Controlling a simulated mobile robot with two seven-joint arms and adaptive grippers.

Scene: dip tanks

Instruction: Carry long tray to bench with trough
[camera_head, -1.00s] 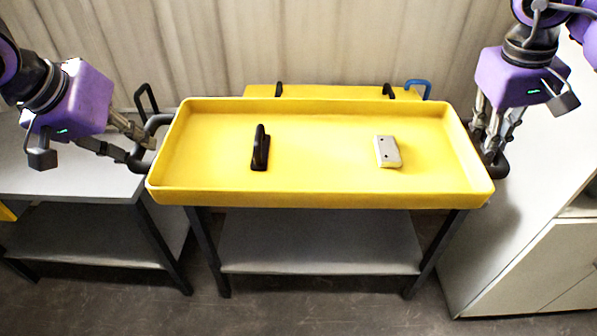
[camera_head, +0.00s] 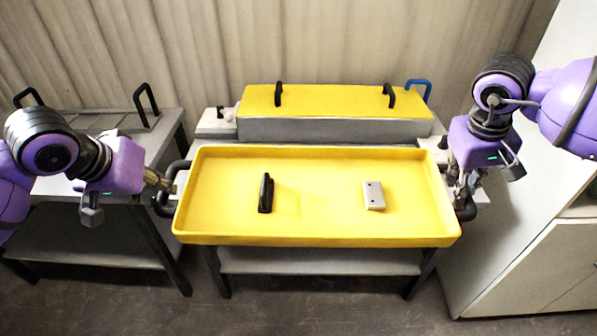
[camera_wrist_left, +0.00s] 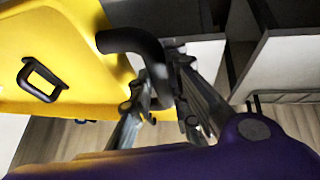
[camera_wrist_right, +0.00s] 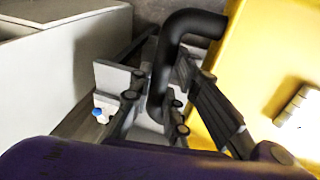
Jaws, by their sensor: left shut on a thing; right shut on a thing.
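The long yellow tray (camera_head: 320,165) is level between my two arms, in front of and overlapping the bench in the head view. It carries a black handle-like piece (camera_head: 266,193) and a silver block (camera_head: 373,196). My left gripper (camera_head: 168,188) is shut on the tray's black left handle (camera_wrist_left: 150,50). My right gripper (camera_head: 462,190) is shut on the black right handle (camera_wrist_right: 172,60). Behind the tray stands the trough (camera_head: 335,130) with a yellow lid and two black handles, on a grey bench (camera_head: 320,262) with dark legs. The tray hides the front of the bench top.
A second grey bench (camera_head: 75,187) with black handles on top stands at the left. A white cabinet (camera_head: 530,230) stands close at the right, near my right arm. A blue handle (camera_head: 418,88) shows behind the trough. A curtain hangs at the back.

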